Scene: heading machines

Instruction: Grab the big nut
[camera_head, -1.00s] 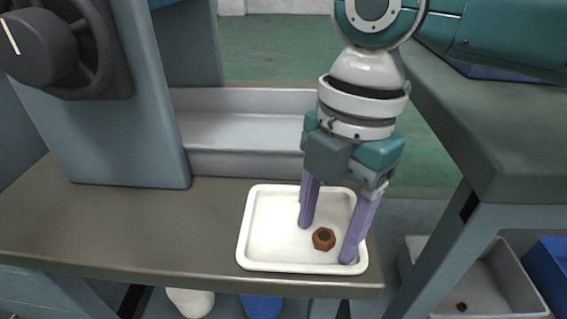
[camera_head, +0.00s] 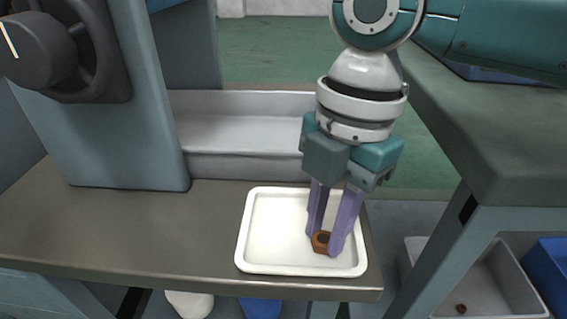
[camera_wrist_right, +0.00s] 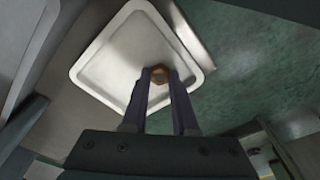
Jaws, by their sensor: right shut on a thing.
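The big nut (camera_head: 321,241) is brown and sits in the white tray (camera_head: 262,262), toward its right front part. My right gripper (camera_head: 324,240) reaches down into the tray, and its two purple fingers are shut on the nut from both sides. In the right wrist view the nut (camera_wrist_right: 159,75) shows between the fingertips (camera_wrist_right: 160,82), with the tray (camera_wrist_right: 97,48) behind it. The fingers hide part of the nut. I cannot tell whether the nut touches the tray floor. My left gripper is not in view.
The tray stands on a grey-brown bench (camera_head: 120,225) near its right end. A machine column with a dark handwheel (camera_head: 75,50) rises at the left. Another bench (camera_head: 500,140) is at the right, with a grey bin (camera_head: 490,285) below. The bench left of the tray is clear.

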